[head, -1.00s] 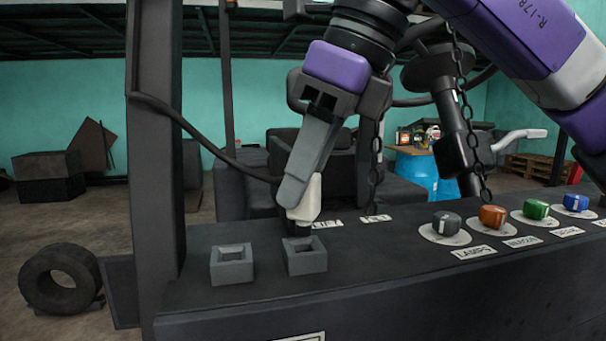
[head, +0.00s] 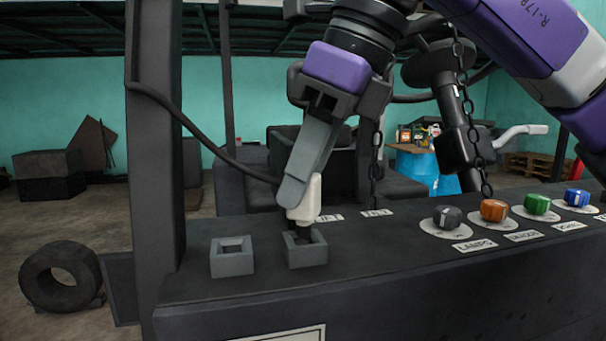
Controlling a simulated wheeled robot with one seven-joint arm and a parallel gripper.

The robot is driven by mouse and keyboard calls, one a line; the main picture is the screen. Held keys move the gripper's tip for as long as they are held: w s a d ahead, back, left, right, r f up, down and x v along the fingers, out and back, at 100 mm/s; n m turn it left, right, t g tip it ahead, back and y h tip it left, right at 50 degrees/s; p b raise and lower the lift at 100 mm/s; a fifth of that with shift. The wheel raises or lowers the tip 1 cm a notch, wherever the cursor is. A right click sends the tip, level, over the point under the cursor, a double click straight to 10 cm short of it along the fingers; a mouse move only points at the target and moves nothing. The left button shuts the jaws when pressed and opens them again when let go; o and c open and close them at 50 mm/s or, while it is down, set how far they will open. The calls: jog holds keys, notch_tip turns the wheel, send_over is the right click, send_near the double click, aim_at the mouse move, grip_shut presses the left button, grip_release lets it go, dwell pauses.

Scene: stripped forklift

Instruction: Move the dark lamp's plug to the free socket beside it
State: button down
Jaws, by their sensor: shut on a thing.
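My gripper (head: 293,192) is shut on the white plug (head: 307,200), which points down with a slight tilt. Its dark lower end overlaps the opening of the right grey square socket (head: 307,255). I cannot tell how far the tip is inside that socket or whether it is just above it. The left grey socket (head: 232,264) is empty, with its opening clear. A dark cable (head: 215,148) runs from the post to the plug. The lamp itself cannot be made out.
The sockets sit on a dark panel (head: 400,268). Black, orange, green and blue knobs (head: 493,210) with labels stand at its right. A chain (head: 473,135) hangs behind, and a thick dark post (head: 155,190) rises left of the sockets.

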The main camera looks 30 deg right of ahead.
jog(key=shift+f+b, duration=0.85)
jog(key=shift+f, duration=0.3)
dwell(0.8)
jog(key=c, duration=1)
grip_release()
jog(key=v, duration=0.8)
jog(key=shift+f, duration=0.1)
